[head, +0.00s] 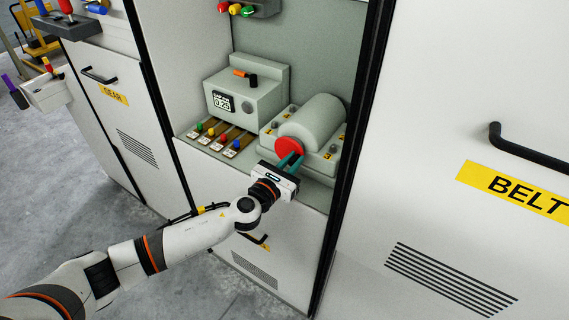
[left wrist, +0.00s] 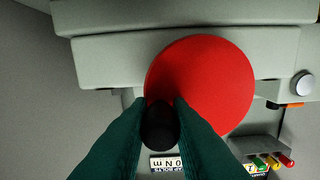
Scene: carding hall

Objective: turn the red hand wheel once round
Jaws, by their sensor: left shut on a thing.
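The red hand wheel (head: 287,147) is a flat disc on the front of a grey cylindrical housing (head: 316,122) inside an open cabinet bay. It fills the middle of the left wrist view (left wrist: 210,80). My left gripper (head: 290,161) reaches up to it from the lower left. In the left wrist view its dark green fingers (left wrist: 160,118) are closed on the black knob (left wrist: 160,130) near the wheel's rim. The fingers cover part of the wheel in the head view. My right gripper is not in view.
A grey box (head: 247,95) with a display and an orange-tipped lever stands left of the wheel. Several small coloured knobs (head: 218,137) sit in front of it. A dark cabinet post (head: 352,125) and the BELT door (head: 450,90) with a black handle are on the right.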

